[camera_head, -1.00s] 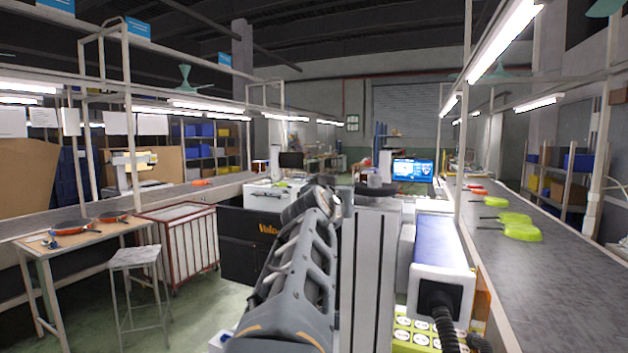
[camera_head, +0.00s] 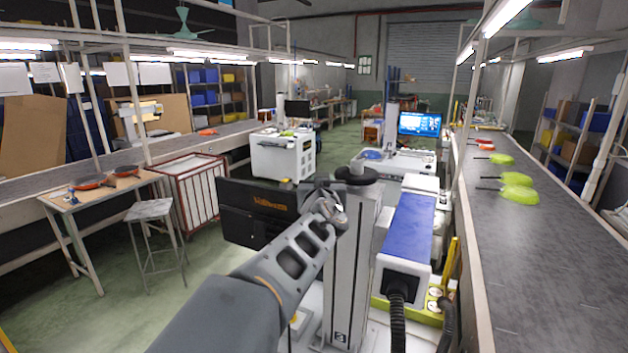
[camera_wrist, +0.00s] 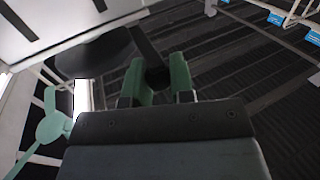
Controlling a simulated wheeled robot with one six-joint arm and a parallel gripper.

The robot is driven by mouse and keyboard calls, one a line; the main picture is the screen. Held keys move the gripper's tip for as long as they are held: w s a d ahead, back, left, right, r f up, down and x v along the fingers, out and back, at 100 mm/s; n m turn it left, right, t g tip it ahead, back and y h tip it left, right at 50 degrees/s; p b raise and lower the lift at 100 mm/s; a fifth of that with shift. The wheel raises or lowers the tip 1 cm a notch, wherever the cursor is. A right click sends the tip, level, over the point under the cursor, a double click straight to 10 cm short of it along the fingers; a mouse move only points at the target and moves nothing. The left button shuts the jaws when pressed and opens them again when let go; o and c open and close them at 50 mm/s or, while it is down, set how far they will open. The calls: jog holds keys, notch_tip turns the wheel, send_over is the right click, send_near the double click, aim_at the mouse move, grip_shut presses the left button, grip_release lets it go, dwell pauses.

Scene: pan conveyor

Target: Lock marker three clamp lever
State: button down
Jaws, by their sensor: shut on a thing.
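In the wrist view, my gripper (camera_wrist: 156,80) has two green fingers closed about the end of a dark, lever-like bar (camera_wrist: 145,43). The bar runs up and left from the fingers, beside a dark rounded part (camera_wrist: 92,55). I cannot tell how far the lever is turned. In the head view, my arm reaches to the top of a pale marker column (camera_head: 350,260) with a dark round top (camera_head: 362,175). My fingers and the lever are not clear there. A white marker body with a blue top (camera_head: 410,225) stands right of the column.
A conveyor with green pans (camera_head: 517,194) and red ones runs along the right. A stool (camera_head: 150,212), a table with orange pans (camera_head: 93,181) and a wire cart (camera_head: 190,190) stand left. A black box (camera_head: 255,208) is behind my arm. Green floor is open at left.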

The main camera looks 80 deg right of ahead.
jog(key=shift+r, duration=0.1)
dwell(0.4)
jog(key=c, duration=1.2)
grip_release()
jog(key=shift+s+a, duration=0.1)
jog(key=shift+o, duration=0.9)
jog(key=p+v, duration=0.3)
jog(key=v, duration=1)
jog(key=shift+a, duration=0.4)
